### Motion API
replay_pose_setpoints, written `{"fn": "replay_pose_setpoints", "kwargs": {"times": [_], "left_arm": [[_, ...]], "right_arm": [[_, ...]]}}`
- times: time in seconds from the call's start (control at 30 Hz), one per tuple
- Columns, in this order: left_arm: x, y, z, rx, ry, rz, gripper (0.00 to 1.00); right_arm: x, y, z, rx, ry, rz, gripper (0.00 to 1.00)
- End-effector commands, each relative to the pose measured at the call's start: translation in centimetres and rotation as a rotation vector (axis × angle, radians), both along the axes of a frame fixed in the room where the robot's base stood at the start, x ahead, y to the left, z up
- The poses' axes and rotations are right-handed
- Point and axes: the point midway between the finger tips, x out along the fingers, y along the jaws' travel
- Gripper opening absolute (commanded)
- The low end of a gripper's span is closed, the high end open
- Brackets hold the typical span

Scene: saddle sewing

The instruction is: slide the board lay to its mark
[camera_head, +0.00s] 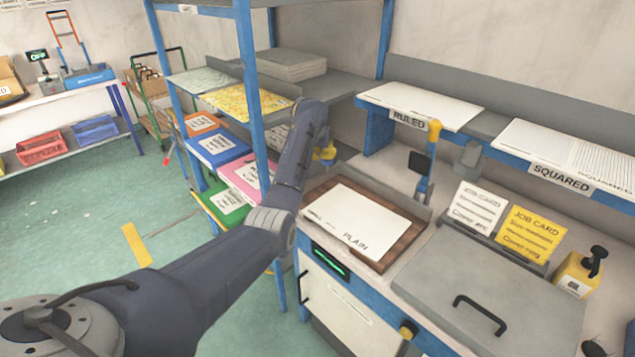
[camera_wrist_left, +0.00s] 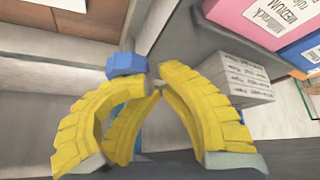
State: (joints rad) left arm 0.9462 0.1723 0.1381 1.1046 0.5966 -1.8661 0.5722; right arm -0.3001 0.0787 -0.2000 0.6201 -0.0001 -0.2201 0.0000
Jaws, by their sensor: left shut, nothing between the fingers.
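My left gripper (camera_head: 326,153) reaches in beside the blue shelf rack, behind the wooden tray (camera_head: 404,243). In the left wrist view its yellow fingers (camera_wrist_left: 156,90) are shut, their tips together and empty. A blue rounded block (camera_wrist_left: 126,64) shows just beyond the fingers, partly hidden by them; I cannot tell whether they touch it. I cannot say for sure which part is the board lay, and no mark can be made out. A white sheet labelled PLAIN (camera_head: 350,215) lies on the tray. My right gripper is not in view.
The blue shelf rack (camera_head: 247,75) holds coloured folders close to my left arm. A blue post with a yellow top (camera_head: 430,160) stands behind the tray. A grey lid (camera_head: 440,285) covers the bench front.

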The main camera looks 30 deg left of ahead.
Motion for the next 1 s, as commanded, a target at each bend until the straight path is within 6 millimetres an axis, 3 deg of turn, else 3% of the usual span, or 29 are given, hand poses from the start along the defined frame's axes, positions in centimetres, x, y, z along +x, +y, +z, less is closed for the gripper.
{"fn": "replay_pose_setpoints", "kwargs": {"times": [0.03,1.0], "left_arm": [[-0.8,0.1,-2.2,0.005,0.041,-0.002,0.0],[-1.7,-2.9,-2.2,0.001,0.04,-0.005,0.0]], "right_arm": [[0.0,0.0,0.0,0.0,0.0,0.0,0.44],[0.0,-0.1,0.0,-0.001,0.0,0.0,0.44]]}}
